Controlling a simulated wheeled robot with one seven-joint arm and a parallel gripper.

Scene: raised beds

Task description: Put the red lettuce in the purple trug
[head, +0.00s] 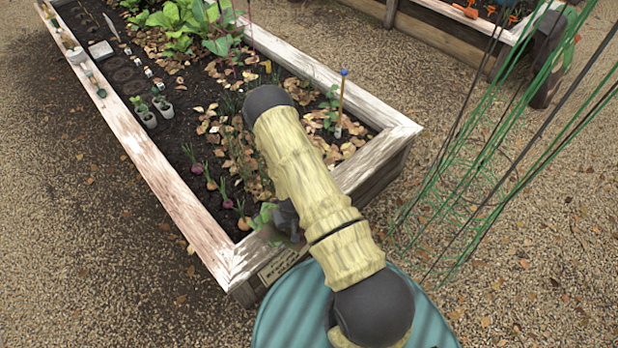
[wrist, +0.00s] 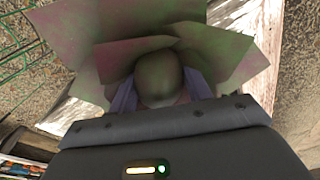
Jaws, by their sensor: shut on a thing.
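The red lettuce (wrist: 210,55) fills the top of the wrist view, with broad green leaves tinged reddish-purple and a rounded pale base facing the camera. My gripper (wrist: 162,92) is shut on that base, one bluish finger on each side. In the head view my gripper (head: 287,220) is mostly hidden behind my arm, at the near end of the raised bed. Some green leaf (head: 263,215) shows at its left, over the bed's near edge. I see no purple trug in either view.
The wooden raised bed (head: 150,160) holds onions, leafy greens, dry leaves and small pots. A blue-topped stake (head: 342,95) stands in its near right corner. Green wire plant supports (head: 480,170) rise at the right. Another bed (head: 440,40) is behind. Gravel left of the bed is clear.

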